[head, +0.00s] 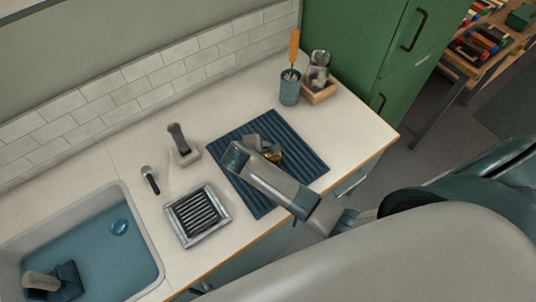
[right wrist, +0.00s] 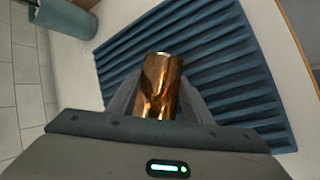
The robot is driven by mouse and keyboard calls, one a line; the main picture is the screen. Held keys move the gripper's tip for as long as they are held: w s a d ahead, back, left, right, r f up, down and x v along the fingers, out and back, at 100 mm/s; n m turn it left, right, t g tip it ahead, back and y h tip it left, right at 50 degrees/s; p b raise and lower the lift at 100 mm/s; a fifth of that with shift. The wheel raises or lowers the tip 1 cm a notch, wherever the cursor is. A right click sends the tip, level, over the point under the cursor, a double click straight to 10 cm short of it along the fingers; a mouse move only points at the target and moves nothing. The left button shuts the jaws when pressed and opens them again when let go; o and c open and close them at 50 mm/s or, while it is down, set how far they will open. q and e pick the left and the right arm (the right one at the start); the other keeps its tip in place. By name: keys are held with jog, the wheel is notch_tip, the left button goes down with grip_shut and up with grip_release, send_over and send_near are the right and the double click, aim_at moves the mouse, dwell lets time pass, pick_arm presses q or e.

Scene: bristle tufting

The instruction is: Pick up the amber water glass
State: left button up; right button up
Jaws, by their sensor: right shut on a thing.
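The amber water glass (right wrist: 161,85) shows in the right wrist view between the two fingers of my right gripper (right wrist: 155,100), which is shut on it. In the head view a small amber part of the glass (head: 274,156) shows beside my right gripper (head: 262,146); my wrist hides the rest. The glass is over the blue ribbed mat (head: 238,185). I cannot tell whether it touches the mat. My left gripper is not in view.
A blue cup (head: 289,92) with an orange-handled tool and a wooden holder (head: 319,93) stand behind the mat. A metal rack (head: 197,215) lies left of it. A sink (head: 90,250) is at the lower left. The counter's right front edge is close to my arm.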

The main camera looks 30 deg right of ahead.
aim_at(267, 154)
jog(key=shift+r+b, duration=0.4)
jog(key=shift+r, duration=0.4)
notch_tip(267, 154, up, 2)
jog(key=shift+w+r+b, duration=0.1)
jog(key=shift+r+b, duration=0.05)
jog(key=shift+b, duration=0.35)
jog(key=s+d+r+b, duration=0.2)
jog(key=s+d+r, duration=0.4)
jog(key=s, duration=0.4)
jog(key=shift+r, duration=0.55)
jog(key=shift+s+a+f, duration=0.1)
jog(key=shift+s+a, duration=0.05)
